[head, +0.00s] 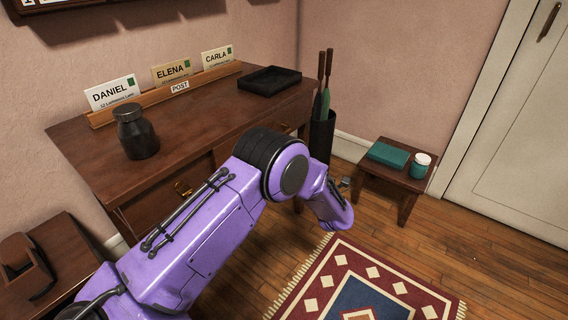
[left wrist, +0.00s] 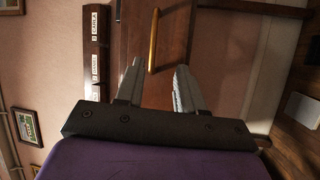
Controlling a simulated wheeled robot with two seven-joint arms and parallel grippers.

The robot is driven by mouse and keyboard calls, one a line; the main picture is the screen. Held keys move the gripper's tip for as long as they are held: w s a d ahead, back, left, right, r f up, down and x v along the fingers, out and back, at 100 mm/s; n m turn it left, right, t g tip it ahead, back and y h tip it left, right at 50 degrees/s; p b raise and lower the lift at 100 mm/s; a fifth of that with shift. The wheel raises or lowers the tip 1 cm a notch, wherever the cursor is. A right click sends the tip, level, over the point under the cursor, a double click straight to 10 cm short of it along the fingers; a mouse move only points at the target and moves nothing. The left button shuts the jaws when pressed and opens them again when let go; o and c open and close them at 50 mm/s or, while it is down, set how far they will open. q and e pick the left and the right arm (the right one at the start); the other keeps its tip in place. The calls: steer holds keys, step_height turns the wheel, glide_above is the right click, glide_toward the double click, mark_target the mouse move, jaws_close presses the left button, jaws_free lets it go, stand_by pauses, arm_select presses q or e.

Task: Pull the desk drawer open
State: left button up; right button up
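The dark wooden desk (head: 190,125) stands against the pink wall in the head view. In the left wrist view, turned sideways, a brown wooden front (left wrist: 172,20) carries a long brass handle (left wrist: 153,40). My left gripper (left wrist: 158,72) is open and empty, its two grey fingers apart. The handle lies ahead of the fingertips, between them in the picture; contact is not visible. My right gripper is not in view.
A dark jar (head: 136,135), a letter rack (head: 165,98) and a black tray (head: 268,80) are on the desktop. An umbrella stand (head: 322,135) is at the desk's right. A low table (head: 393,172) stands beyond it. A patterned rug (head: 370,280) covers the front floor.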

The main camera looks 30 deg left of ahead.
arm_select(q)
steer(key=w+a+r+n+g+b, duration=0.1)
steer(key=w+a+r, duration=0.2)
steer(key=a, duration=0.6)
steer(key=shift+w+y, duration=0.3)
steer(key=shift+w, duration=0.8)
jaws_close()
